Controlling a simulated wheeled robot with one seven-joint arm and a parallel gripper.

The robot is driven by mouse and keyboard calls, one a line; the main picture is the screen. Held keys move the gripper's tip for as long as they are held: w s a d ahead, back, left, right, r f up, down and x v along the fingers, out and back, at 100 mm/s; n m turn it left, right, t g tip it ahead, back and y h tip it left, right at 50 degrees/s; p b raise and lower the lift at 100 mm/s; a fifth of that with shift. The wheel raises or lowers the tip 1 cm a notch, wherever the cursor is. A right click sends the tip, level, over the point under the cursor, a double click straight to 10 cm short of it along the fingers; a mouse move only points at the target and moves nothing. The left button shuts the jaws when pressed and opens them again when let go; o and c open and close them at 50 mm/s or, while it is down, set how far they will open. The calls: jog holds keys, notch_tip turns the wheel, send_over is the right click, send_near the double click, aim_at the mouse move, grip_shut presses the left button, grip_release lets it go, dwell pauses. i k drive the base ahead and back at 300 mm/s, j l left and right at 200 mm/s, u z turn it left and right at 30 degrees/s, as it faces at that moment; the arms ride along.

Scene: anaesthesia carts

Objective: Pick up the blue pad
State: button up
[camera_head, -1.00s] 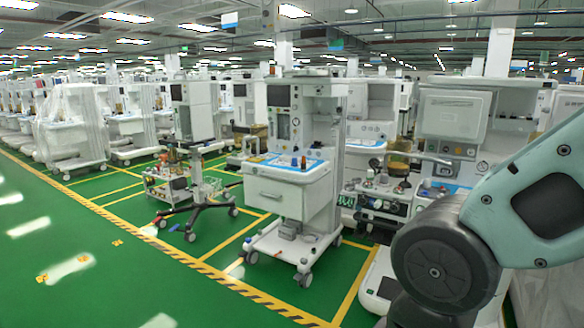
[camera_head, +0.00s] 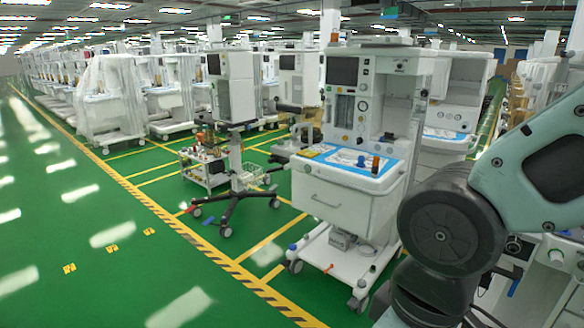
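A blue pad (camera_head: 344,161) lies flat on the work surface of the white anaesthesia cart (camera_head: 329,200) right of the middle. Small bottles with orange and dark caps stand on or at the edge of the pad. Another blue surface (camera_head: 446,134) shows on a cart behind, to the right. My arm fills the right side and hides part of what stands there. My gripper is outside the view.
A thin wheeled stand with a monitor (camera_head: 232,90) and a low trolley (camera_head: 205,166) stand left of the cart. Plastic-wrapped carts (camera_head: 108,98) line the back left. The green floor (camera_head: 90,240) is clear at the left, beyond a yellow-black striped line (camera_head: 170,208).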

aim_at(360, 163)
jog(key=i+u, duration=0.15)
jog(key=i, duration=0.65)
jog(key=i+l+u, duration=0.15)
jog(key=i, duration=0.65)
jog(key=i+j+z, duration=0.2)
jog(key=i, duration=0.2)
jog(key=i+z, duration=0.15)
jog(key=i, duration=0.2)
jog(key=i+z, duration=0.25)
jog(key=z, duration=0.25)
jog(key=i+j+z, duration=0.15)
jog(key=z, duration=0.3)
jog(key=i+j+z, duration=0.2)
jog(key=z, duration=0.3)
jog(key=i+j, duration=0.05)
jog(key=i, duration=0.05)
